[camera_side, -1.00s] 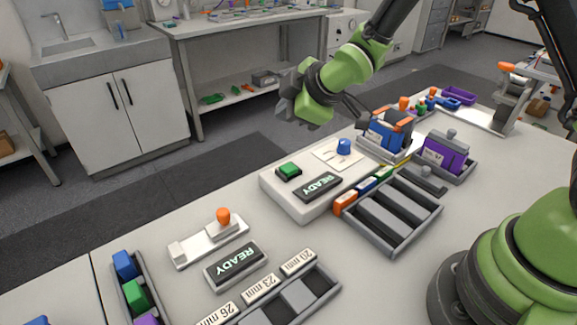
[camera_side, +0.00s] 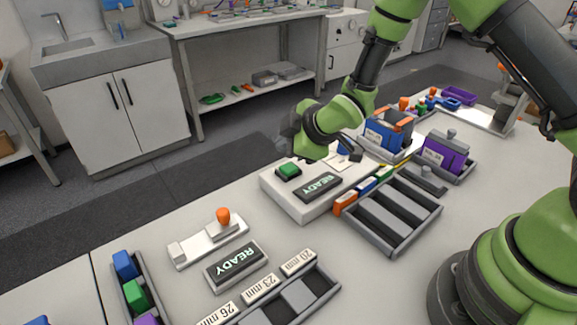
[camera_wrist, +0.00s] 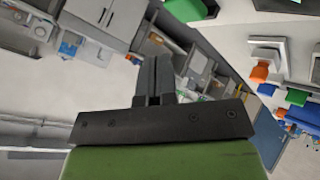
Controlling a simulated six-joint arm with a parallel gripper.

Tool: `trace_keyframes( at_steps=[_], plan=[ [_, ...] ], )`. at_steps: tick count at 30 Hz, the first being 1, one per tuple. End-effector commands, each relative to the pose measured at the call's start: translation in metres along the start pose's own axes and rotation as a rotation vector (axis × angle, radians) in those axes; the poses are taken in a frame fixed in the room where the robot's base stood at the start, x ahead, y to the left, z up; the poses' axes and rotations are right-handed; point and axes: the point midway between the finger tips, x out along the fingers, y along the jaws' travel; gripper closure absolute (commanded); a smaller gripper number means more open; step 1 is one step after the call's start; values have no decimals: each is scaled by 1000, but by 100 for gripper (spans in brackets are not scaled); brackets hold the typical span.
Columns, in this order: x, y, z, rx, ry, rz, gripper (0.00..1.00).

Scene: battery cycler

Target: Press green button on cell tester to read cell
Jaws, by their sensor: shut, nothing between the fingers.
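The cell tester is a white box (camera_side: 285,200) on the bench in the side view, with a dark display reading READY (camera_side: 319,187) and a green button (camera_side: 288,170) at its left. The button also shows at the top edge of the wrist view (camera_wrist: 190,8), cut off. My gripper (camera_wrist: 155,64) is shut and empty in the wrist view, its dark fingers below and left of the button. In the side view my green wrist is low, just above and behind the tester near the button. The fingers are hard to make out there. The button looks untouched.
A blue piece (camera_side: 341,148) on the tester is partly hidden by my wrist. Orange, blue and green cells and a grey tray (camera_side: 392,250) lie to its right. A white fixture with an orange knob (camera_side: 223,215) and another READY display (camera_side: 236,264) stand in front.

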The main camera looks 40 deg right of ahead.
Motion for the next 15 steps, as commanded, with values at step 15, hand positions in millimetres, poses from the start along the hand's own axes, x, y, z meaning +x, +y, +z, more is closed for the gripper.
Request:
trace_keyframes(
  at_steps=[15],
  plan=[
    [14,-10,10,0,0,1,100]
  ],
)
